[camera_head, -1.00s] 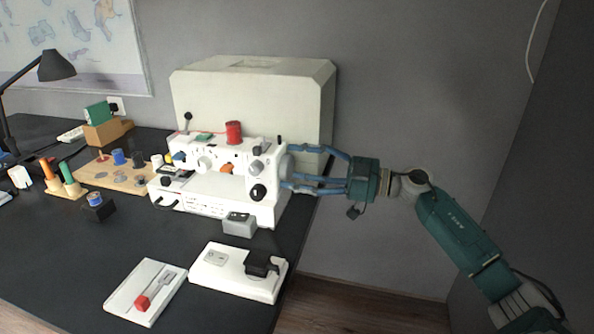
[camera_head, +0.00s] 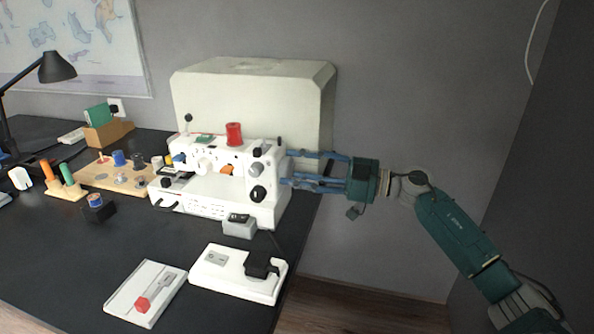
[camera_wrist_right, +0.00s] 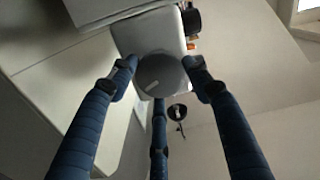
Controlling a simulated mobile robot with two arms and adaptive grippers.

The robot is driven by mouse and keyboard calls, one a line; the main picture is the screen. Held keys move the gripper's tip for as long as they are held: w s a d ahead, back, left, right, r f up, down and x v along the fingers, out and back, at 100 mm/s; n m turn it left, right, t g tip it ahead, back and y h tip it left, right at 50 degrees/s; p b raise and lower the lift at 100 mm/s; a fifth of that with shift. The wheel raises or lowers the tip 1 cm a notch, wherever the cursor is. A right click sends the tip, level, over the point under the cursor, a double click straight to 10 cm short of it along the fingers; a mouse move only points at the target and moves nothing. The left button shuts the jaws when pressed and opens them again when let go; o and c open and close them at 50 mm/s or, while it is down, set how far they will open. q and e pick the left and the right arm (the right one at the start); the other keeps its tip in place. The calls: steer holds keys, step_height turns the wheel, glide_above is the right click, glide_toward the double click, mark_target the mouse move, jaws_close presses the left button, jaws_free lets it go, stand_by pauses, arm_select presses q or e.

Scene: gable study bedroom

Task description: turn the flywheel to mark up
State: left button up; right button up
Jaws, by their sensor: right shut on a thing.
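The white sewing machine (camera_head: 225,185) stands on the dark desk, with a red thread spool (camera_head: 234,133) on top. Its flywheel is on the right end, mostly hidden by my fingers in the head view. In the right wrist view the flywheel (camera_wrist_right: 163,72) is a grey disc with a short pale mark (camera_wrist_right: 152,86) below and left of its centre. My right gripper (camera_head: 287,169) reaches in from the right. In the wrist view its blue fingers (camera_wrist_right: 161,70) are shut around the flywheel's rim. My left gripper is not in view.
A pale machine cover (camera_head: 255,85) stands close behind. A white board with a black plug (camera_head: 262,263), a board with a red slider (camera_head: 142,304) and a small grey box (camera_head: 239,227) lie in front. Free space lies right of the desk edge.

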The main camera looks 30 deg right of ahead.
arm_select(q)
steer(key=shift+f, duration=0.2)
arm_select(e)
steer(key=shift+f, duration=0.35)
steer(key=n+p, duration=0.2)
steer(key=n, duration=0.1)
steer(key=shift+n, duration=0.4)
steer(key=n, duration=0.2)
steer(key=shift+n, duration=1.3)
steer(key=n, duration=0.3)
steer(key=shift+b, duration=0.3)
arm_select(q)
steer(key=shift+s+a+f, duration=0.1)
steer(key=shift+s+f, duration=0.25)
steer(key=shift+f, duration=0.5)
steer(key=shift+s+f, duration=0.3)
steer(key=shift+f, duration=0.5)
arm_select(e)
steer(key=shift+r+n, duration=0.1)
steer(key=shift+n, duration=0.7)
steer(key=shift+d, duration=0.1)
steer(key=o, duration=1.2)
steer(key=shift+w+r, duration=0.1)
steer(key=shift+c, duration=0.2)
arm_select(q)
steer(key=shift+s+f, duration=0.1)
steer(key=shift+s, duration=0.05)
arm_select(e)
steer(key=shift+d, duration=0.1)
